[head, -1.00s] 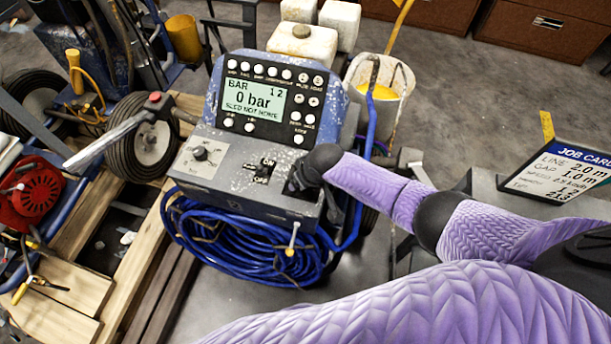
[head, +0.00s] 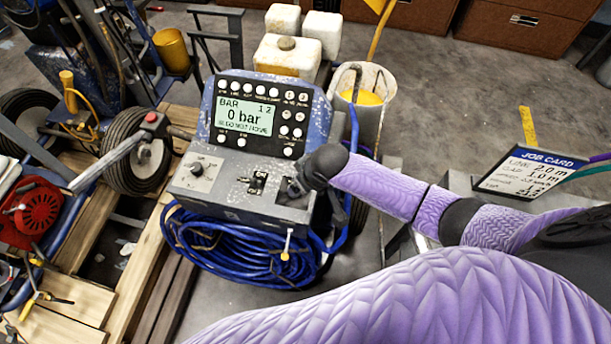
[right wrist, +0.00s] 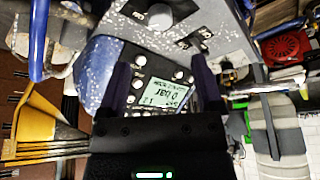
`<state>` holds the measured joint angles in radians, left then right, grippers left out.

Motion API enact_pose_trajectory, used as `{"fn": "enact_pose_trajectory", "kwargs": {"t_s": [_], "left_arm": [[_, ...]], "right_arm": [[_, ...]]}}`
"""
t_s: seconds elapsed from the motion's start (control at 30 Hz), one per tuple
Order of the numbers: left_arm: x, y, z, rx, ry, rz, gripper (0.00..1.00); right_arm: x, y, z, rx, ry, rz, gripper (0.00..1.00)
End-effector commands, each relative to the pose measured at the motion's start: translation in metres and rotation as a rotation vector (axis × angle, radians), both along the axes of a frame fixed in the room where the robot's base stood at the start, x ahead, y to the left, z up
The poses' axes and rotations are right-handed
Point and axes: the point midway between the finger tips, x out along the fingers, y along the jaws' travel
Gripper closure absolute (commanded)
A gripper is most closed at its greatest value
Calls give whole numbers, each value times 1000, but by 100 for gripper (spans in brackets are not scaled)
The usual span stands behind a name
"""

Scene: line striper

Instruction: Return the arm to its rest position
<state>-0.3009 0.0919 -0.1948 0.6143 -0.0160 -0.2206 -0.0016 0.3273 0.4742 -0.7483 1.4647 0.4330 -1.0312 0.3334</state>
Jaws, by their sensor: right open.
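My right arm reaches in from the right in the head view, in purple sleeving. Its gripper (head: 294,188) is at the right end of the console's lower panel, beside a toggle switch (head: 257,182); the wrist largely hides its fingers. In the right wrist view the two dark fingers (right wrist: 163,82) stand apart with nothing between them, and the console shows beyond them. The blue-grey console (head: 230,196) has a lit display (head: 243,117) reading "BAR" and "0 bar", with a smaller line below. My left gripper is not in view.
A coiled blue hose (head: 235,250) hangs below the console. A bucket (head: 373,115) and white containers (head: 287,62) stand behind it. A job card (head: 530,172) is at right, near my arm. A wheel (head: 138,150) and wooden planks (head: 60,300) are at left.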

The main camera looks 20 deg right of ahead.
Motion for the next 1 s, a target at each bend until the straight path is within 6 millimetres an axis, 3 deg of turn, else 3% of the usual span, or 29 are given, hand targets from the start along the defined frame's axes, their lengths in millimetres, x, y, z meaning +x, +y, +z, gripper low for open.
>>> {"fn": "enact_pose_trajectory", "kwargs": {"t_s": [0.3,0.47,0.57,0.77,1.0], "left_arm": [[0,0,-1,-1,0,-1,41],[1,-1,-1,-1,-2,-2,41],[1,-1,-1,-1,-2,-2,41],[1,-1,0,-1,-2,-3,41],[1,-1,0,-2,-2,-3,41]], "right_arm": [[-5,6,-1,9,5,8,16],[-52,42,12,69,22,62,16],[-81,47,28,82,26,58,16],[-127,26,55,51,43,-15,16],[-177,-15,84,-42,91,-135,16]]}}
